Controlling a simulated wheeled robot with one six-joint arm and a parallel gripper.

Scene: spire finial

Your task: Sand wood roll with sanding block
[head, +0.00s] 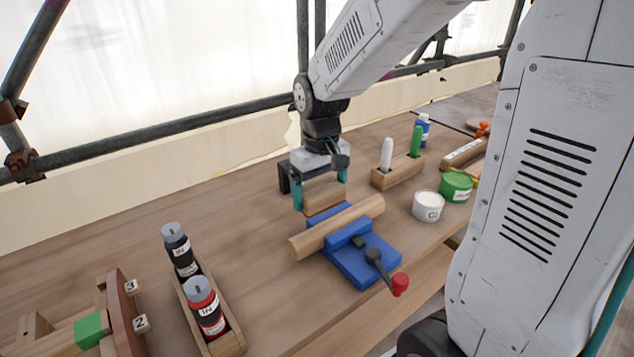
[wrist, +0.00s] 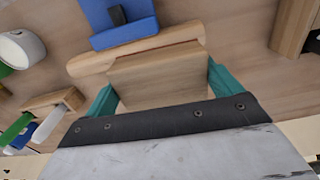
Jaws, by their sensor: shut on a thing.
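The wood roll (head: 312,238) is a pale round bar lying across the blue vise (head: 365,262), clamped between its jaws. It also shows in the wrist view (wrist: 90,65), partly covered by the block, with the blue vise (wrist: 122,25) beyond it. My gripper (head: 321,192) is shut on the wooden sanding block (wrist: 158,80), its teal fingers on either side. In the head view the block (head: 325,195) is just behind the roll, with a thin reddish layer along its lower edge. I cannot tell whether the block touches the roll.
A rack (head: 235,345) with black and red bottles stands at the front left. A wooden holder (head: 385,180) with white and green sticks is behind right. A white tub (head: 428,206) and green tin (head: 456,187) sit right of the vise. The vise's red-knobbed handle (head: 399,284) sticks out frontward.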

